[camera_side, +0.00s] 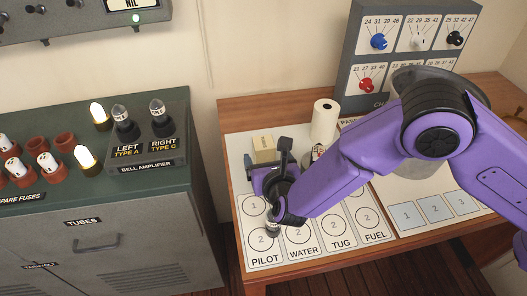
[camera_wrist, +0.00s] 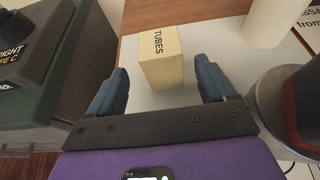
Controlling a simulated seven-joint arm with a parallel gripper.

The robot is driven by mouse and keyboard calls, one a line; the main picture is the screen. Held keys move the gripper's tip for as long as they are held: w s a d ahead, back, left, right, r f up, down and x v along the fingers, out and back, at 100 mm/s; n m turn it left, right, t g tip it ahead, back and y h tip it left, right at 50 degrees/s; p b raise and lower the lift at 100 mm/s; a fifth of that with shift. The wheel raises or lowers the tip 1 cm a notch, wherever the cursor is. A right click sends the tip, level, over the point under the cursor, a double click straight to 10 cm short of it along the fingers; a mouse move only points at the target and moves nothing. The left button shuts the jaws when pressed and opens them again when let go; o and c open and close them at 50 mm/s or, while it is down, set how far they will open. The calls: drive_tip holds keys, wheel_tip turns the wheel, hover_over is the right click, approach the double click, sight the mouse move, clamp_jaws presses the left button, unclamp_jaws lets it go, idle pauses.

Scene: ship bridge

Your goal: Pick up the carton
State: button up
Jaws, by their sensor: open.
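The carton is a small cream box labelled TUBES (camera_side: 264,149). It stands on the white sheet at the back left of the wooden desk. My gripper hides part of the carton's lower front in the side view.
A white paper roll (camera_side: 325,121) stands right of the carton. The grey dial panel (camera_side: 405,50) is at the back. A small glass-topped thing (camera_side: 272,222) stands on the PILOT column. The green fuse cabinet (camera_side: 200,150) is left of the desk, across a gap.

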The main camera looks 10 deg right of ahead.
sight(262, 146)
drive_tip(key=shift+x, duration=3.9)
drive_tip(key=shift+d, duration=0.1)
drive_tip(key=c, duration=1.1)
drive_tip(key=shift+r, duration=0.1)
